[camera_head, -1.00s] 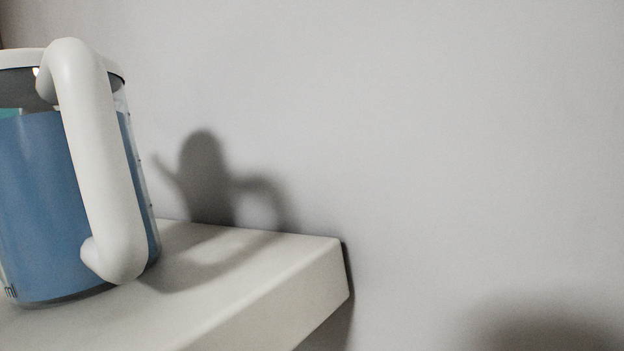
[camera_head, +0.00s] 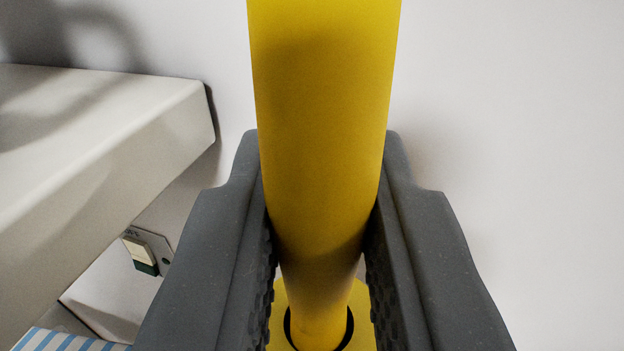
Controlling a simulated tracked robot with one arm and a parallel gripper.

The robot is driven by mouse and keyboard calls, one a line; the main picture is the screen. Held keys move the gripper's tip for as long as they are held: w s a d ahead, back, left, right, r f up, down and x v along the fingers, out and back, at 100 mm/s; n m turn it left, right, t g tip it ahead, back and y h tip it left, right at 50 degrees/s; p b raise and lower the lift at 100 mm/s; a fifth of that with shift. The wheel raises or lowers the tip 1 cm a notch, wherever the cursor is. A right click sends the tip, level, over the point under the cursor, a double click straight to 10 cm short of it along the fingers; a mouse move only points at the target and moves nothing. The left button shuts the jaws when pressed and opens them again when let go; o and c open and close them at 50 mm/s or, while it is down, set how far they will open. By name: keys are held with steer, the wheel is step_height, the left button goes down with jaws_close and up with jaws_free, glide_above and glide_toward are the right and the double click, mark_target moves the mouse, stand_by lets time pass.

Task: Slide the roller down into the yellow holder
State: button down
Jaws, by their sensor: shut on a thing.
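The roller is a long yellow cylinder (camera_head: 322,110). It stands upright between the dark grey fingers of my gripper (camera_head: 318,220), which is shut on its sides. The upper end of the roller runs out of the top of the picture. The yellow holder (camera_head: 361,310) shows at the bottom of the picture, below the fingers and partly hidden by them. A dark round gap surrounds the roller's lower part at the holder. The roller looks in line with this opening, but I cannot tell how deep its lower end sits.
A pale shelf (camera_head: 110,140) juts in at the left, close to my gripper. Below it is a small wall plate with a green and white part (camera_head: 146,255). Blue striped cloth (camera_head: 62,341) lies at the lower left. The wall (camera_head: 530,130) on the right is bare.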

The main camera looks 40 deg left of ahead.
mark_target(321, 338)
steer(key=shift+f+b, duration=1.35)
steer(key=shift+f, duration=1.55)
steer(key=shift+f+b, duration=1.9)
steer(key=shift+f, duration=2.8)
steer(key=c, duration=1.3)
jaws_free()
steer(key=shift+o, duration=0.2)
